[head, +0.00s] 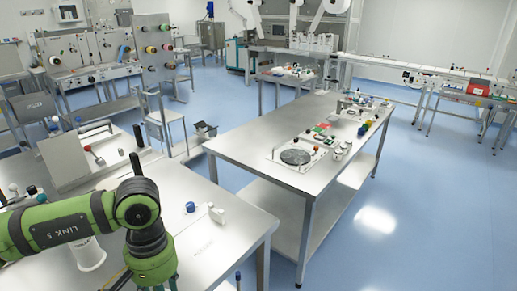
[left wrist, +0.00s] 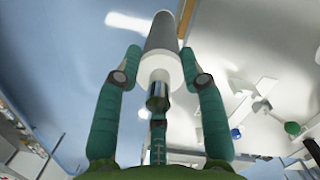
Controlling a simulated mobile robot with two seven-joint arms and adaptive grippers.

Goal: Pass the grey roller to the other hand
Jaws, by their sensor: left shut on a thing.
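The grey roller (left wrist: 163,33) shows in the left wrist view, with a white end collar (left wrist: 160,70) and a shiny metal shaft end (left wrist: 157,98) pointing toward the palm. My left gripper (left wrist: 160,62) is shut on it, one teal finger on each side near the white collar. My right gripper is in neither view.
A near steel table (head: 215,235) lies beside my left arm, with a blue-topped part (head: 190,207) and an upright metal plate (head: 64,162). A long steel table (head: 245,145) in the middle carries a round dark disc (head: 295,157) and small parts. Blue floor (head: 420,220) is open at right.

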